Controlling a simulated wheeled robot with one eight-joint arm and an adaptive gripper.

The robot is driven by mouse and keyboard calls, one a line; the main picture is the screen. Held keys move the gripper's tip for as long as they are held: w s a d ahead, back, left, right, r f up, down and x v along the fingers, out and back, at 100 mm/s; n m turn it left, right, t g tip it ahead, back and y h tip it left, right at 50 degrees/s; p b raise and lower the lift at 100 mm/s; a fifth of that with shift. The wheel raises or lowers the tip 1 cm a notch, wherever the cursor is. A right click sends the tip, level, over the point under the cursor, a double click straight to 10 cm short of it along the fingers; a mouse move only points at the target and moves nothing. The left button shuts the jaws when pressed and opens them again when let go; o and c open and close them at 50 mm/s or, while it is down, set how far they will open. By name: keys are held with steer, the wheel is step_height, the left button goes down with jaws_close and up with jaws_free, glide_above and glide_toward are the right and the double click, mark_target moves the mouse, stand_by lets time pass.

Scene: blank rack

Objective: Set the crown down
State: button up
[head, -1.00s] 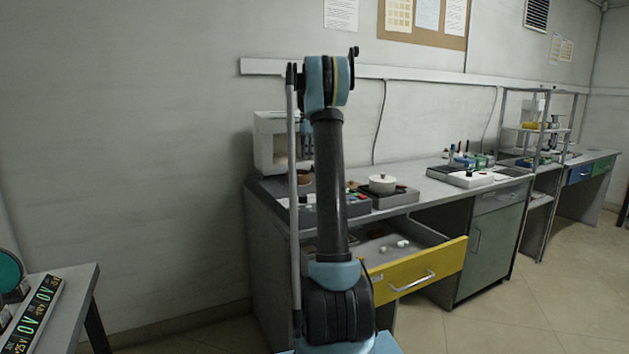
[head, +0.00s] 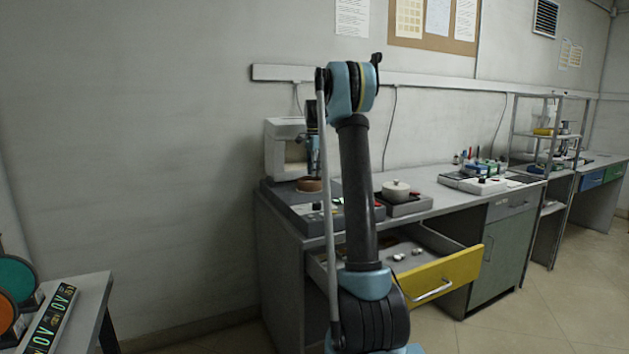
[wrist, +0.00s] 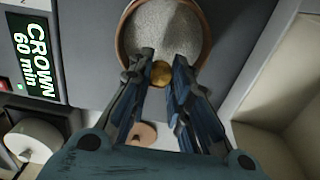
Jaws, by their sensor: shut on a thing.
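The crown is a small gold-brown rounded piece (wrist: 161,73) in the wrist view. My gripper (wrist: 160,78) is shut on it, with a fingertip on each side. In that view they overlap a round bowl (wrist: 165,28) with a copper-brown rim and a grey, grainy inside. I cannot tell whether the crown touches the grey surface.
A display (wrist: 36,60) beside the bowl reads "CROWN 60 min". A white lidded pot (head: 396,189) stands on a dark plate to the right. A yellow-fronted drawer (head: 440,277) is pulled open below, with small pieces inside. A white machine (head: 285,145) stands behind the bowl.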

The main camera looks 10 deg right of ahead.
steer(key=shift+f, duration=1.7)
steer(key=o, duration=0.4)
step_height(320, 180, up, 12)
steer(key=shift+r, duration=0.1)
steer(key=shift+s, duration=0.1)
